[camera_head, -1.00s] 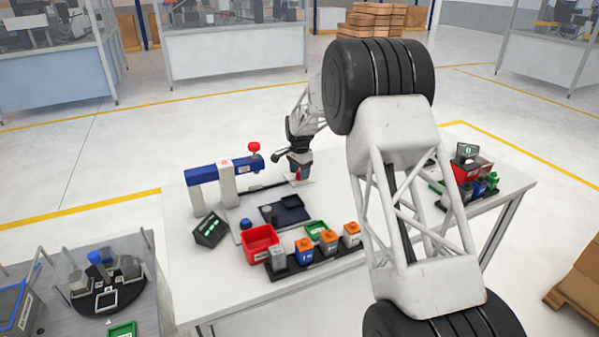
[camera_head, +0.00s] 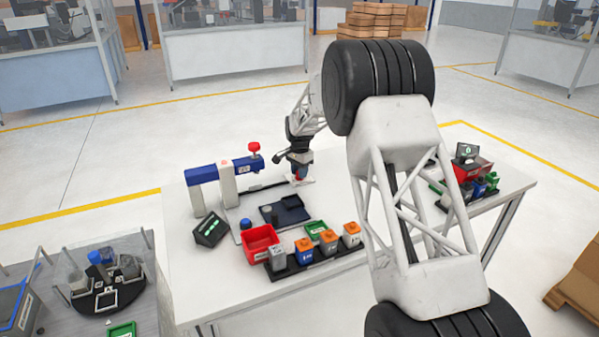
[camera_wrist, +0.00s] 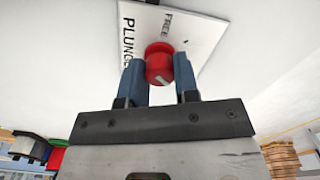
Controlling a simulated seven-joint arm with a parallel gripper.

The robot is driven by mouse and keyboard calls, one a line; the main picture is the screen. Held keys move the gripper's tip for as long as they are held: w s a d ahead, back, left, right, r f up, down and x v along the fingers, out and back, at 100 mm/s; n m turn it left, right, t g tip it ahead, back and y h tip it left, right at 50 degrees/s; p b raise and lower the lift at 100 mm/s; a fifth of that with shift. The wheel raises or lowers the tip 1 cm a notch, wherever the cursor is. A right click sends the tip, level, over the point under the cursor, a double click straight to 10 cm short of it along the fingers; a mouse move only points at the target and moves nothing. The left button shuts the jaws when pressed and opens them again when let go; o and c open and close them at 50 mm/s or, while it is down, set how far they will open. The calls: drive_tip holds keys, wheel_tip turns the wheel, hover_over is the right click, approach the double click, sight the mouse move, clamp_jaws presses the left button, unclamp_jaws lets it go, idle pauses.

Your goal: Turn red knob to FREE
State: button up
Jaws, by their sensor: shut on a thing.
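The red knob (camera_wrist: 159,62) sits on a white plate (camera_wrist: 205,35) printed with FREE and a partly hidden word starting "PLUNG". A pale pointer mark shows on the knob's near face, on the side away from the FREE label. My gripper (camera_wrist: 158,68) has its two blue fingers on either side of the knob, shut on it. In the head view the knob (camera_head: 299,176) is a small red patch beneath my gripper (camera_head: 300,168), at the table's far side; the fingers partly hide it.
A blue and white press-like device (camera_head: 222,172) with a red top knob (camera_head: 254,147) stands left of my gripper. A red bin (camera_head: 260,242), several small coloured containers and a dark tray (camera_head: 286,211) lie nearer on the white table (camera_head: 240,295).

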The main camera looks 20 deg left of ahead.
drive_tip(key=n, duration=0.3)
drive_tip(key=shift+n, duration=0.4)
drive_tip(key=n, duration=0.4)
drive_tip(key=shift+n, duration=0.3)
drive_tip(key=n, duration=0.4)
drive_tip(key=shift+n, duration=2.1)
drive_tip(key=o, duration=0.9)
drive_tip(key=shift+r, duration=0.15)
